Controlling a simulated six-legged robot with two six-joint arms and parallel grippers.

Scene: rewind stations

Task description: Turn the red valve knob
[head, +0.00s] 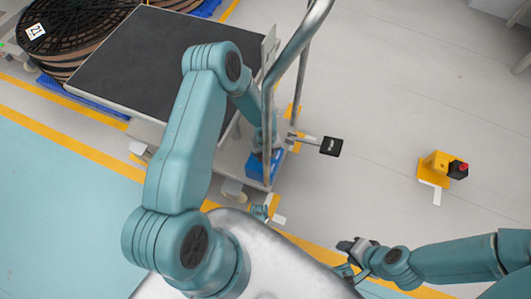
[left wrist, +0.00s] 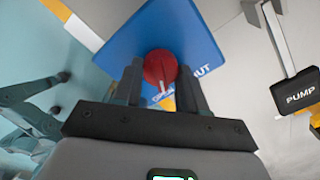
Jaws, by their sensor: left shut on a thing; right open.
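The red valve knob (left wrist: 158,66) shows in the left wrist view, on a blue panel (left wrist: 200,30) with white lettering partly hidden by my fingers. My left gripper (left wrist: 162,82) is shut on the knob, one dark finger on each side. In the head view the blue panel (head: 254,167) stands beside the cart, and my left gripper there is partly hidden by the cart's handle; the knob cannot be made out. My right gripper (head: 348,257) is open and empty near the bottom, away from the panel.
A cart (head: 150,55) with a dark top and a grey tube handle (head: 308,28) stands by the panel. A black PUMP plate (head: 331,146) is to its right. A yellow block with a red button (head: 436,167) sits on open floor. A large cable reel (head: 70,30) is top left.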

